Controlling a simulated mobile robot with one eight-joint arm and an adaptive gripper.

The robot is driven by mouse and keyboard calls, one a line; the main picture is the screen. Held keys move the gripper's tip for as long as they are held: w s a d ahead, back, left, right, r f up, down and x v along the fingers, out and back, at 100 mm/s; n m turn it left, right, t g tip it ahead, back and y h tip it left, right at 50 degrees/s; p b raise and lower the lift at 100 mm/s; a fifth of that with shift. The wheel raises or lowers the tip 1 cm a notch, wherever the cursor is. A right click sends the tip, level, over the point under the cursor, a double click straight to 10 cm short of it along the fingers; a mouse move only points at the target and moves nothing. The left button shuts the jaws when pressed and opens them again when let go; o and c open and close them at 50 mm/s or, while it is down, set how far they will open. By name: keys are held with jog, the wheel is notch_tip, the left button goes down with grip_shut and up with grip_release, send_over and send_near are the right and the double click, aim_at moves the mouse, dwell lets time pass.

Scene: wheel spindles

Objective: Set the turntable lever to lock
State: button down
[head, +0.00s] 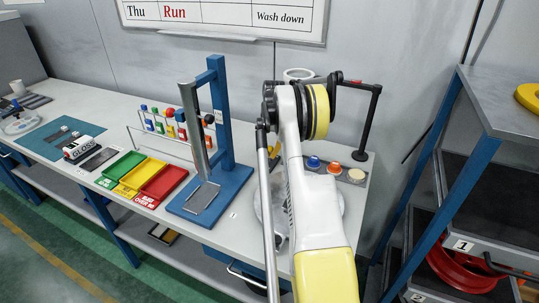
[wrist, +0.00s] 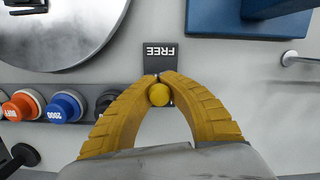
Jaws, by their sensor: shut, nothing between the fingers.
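In the wrist view my gripper (wrist: 160,77) has its two yellow ribbed fingers brought together at the tips. A round yellow knob (wrist: 159,95) shows in the arch just behind the tips. I cannot tell whether the fingers touch it. A dark plate marked FREE (wrist: 159,55), upside down in this view, lies just beyond the tips. The grey turntable disc (wrist: 60,30) is at the upper left of the wrist view. In the head view the turntable (head: 336,212) is largely hidden behind my arm. No LOCK mark is visible.
Orange (wrist: 22,106) and blue (wrist: 65,106) buttons sit left of my fingers. A blue stand base (wrist: 230,18) is at upper right, beside a metal rod (wrist: 300,60). In the head view, coloured trays (head: 145,172) lie left of the blue stand (head: 218,110).

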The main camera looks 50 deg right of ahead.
jog(key=shift+d+y, duration=0.1)
jog(key=shift+y, duration=0.3)
jog(key=c, duration=1.6)
grip_release()
jog(key=shift+o, duration=0.2)
jog(key=v, duration=1.2)
jog(key=shift+w, duration=0.2)
